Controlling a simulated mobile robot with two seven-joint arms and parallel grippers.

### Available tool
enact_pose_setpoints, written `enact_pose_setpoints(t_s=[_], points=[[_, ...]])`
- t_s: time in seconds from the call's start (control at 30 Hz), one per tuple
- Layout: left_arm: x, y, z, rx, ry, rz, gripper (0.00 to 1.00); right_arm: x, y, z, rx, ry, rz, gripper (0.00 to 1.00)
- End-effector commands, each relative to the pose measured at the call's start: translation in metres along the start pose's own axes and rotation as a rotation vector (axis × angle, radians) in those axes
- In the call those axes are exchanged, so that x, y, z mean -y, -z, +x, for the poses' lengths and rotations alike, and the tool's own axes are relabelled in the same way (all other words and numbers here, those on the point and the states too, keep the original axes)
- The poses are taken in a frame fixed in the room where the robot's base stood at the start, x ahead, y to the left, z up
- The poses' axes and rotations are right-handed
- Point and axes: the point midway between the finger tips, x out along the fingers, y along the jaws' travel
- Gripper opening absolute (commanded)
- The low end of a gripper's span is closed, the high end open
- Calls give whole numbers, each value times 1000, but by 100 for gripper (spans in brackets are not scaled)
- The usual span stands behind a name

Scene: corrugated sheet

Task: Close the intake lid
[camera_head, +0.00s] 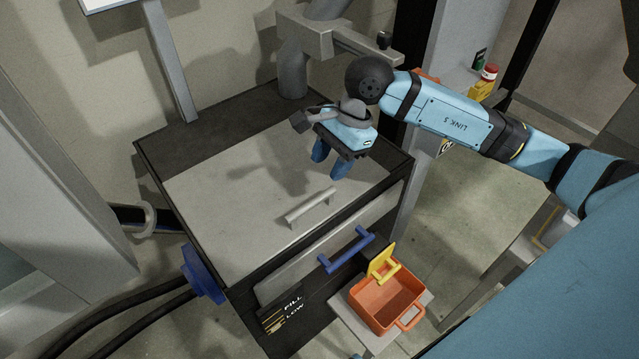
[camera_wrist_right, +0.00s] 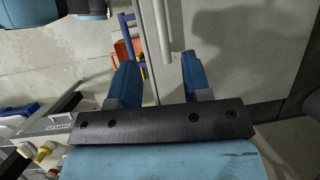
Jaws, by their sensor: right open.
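The intake lid (camera_head: 235,190) is a large pale grey panel lying flat, or nearly so, across the top of a dark box (camera_head: 150,170). A grey bar handle (camera_head: 310,207) stands near its front edge. My right gripper (camera_head: 331,165) is open and empty above the lid, behind the handle, fingers pointing down. In the right wrist view, the lid (camera_wrist_right: 230,50) fills the right side, and the grey handle (camera_wrist_right: 163,28) shows beyond the open fingers (camera_wrist_right: 160,82). No contact with the lid is visible. My left gripper is not in view.
A blue handle (camera_head: 346,250) sits on the box's front. Below it, an orange bin (camera_head: 385,300) with a yellow flap (camera_head: 382,262) stands on a small stand. A grey post and arm (camera_head: 292,65) rise behind the lid. A blue flange (camera_head: 203,275) juts out left.

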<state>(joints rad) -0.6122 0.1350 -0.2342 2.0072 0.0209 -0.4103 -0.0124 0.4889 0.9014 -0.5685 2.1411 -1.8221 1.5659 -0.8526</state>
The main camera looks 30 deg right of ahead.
Motion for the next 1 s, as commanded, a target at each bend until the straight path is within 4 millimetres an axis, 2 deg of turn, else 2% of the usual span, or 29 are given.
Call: enact_pose_setpoints(t_s=[0.1, 0.3, 0.9, 1.0], points=[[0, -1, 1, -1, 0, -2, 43, 0, 0, -21, -2, 1, -1, 44], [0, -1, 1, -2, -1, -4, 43, 0, 0, -40, -1, 0, 0, 44], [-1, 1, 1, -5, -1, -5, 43, -1, -1, -42, 3, -2, 1, 44], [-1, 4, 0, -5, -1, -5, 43, -3, -11, -36, 64, -14, 20, 44]])
